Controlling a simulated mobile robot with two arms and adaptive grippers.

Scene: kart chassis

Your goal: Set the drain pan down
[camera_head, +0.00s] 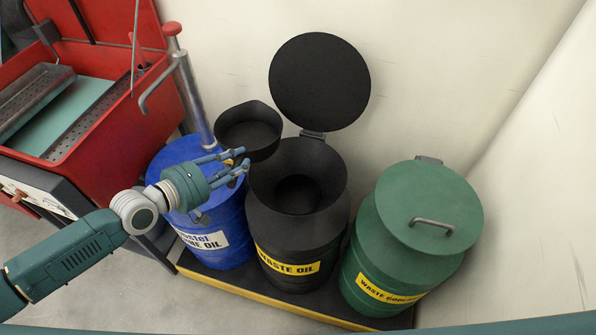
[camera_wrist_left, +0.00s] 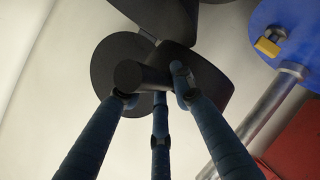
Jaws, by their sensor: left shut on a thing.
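The drain pan (camera_head: 248,133) is black, round and shallow, with a small spout. In the head view it is held in the air beside the open waste oil drum (camera_head: 272,225), near its left rear rim. Its inside looks dark and empty. My left gripper (camera_head: 242,160) is shut on the pan's handle. In the left wrist view the fingers (camera_wrist_left: 153,95) close around the short black handle (camera_wrist_left: 137,76), with the pan body (camera_wrist_left: 188,72) beyond. The pan's height above the drums is hard to tell. My right gripper is out of view.
The waste oil drum's lid (camera_head: 320,82) stands open behind it. A blue drum (camera_head: 222,243) with a metal pump (camera_head: 190,95) is on the left, a closed green drum (camera_head: 425,220) on the right. A red parts washer (camera_head: 110,125) stands far left. Walls close the back and right.

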